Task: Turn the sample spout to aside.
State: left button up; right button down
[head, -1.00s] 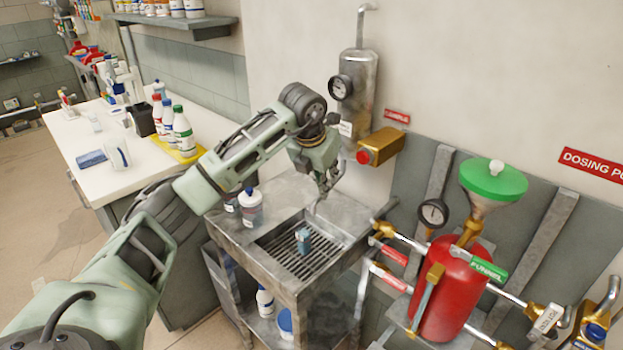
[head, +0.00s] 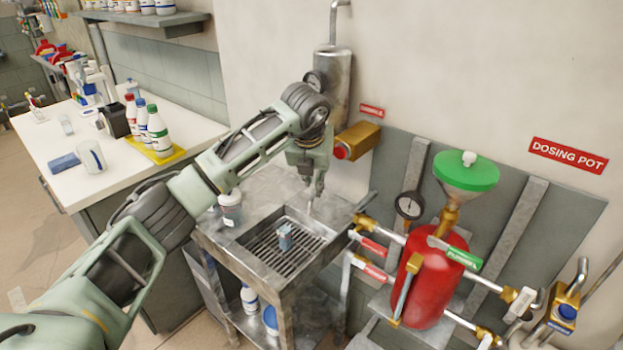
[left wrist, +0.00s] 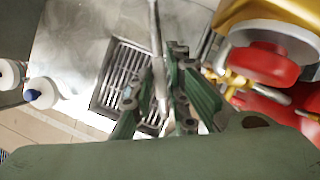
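The sample spout is a thin metal tube; its lower end (head: 310,207) shows just below my left gripper (head: 314,188) in the head view, over the sink's back edge. In the left wrist view the spout (left wrist: 155,35) runs down between the two green fingers of my left gripper (left wrist: 161,85), which are close in on both sides and look shut on it. The gripper hides the spout's upper part in the head view. A brass block with a red end (head: 357,141) sits above and right of the gripper. My right gripper is out of view.
A steel sink (head: 262,222) with a grate holds a small blue-grey item (head: 285,237). A white tub (head: 230,208) stands at its left. A steel cylinder (head: 335,88) hangs behind. The red dosing pot (head: 430,285) with pipes and green funnel stands close at right.

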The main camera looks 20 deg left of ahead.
pick_arm(q)
jog(key=shift+o, duration=1.2)
jog(key=v, duration=1.2)
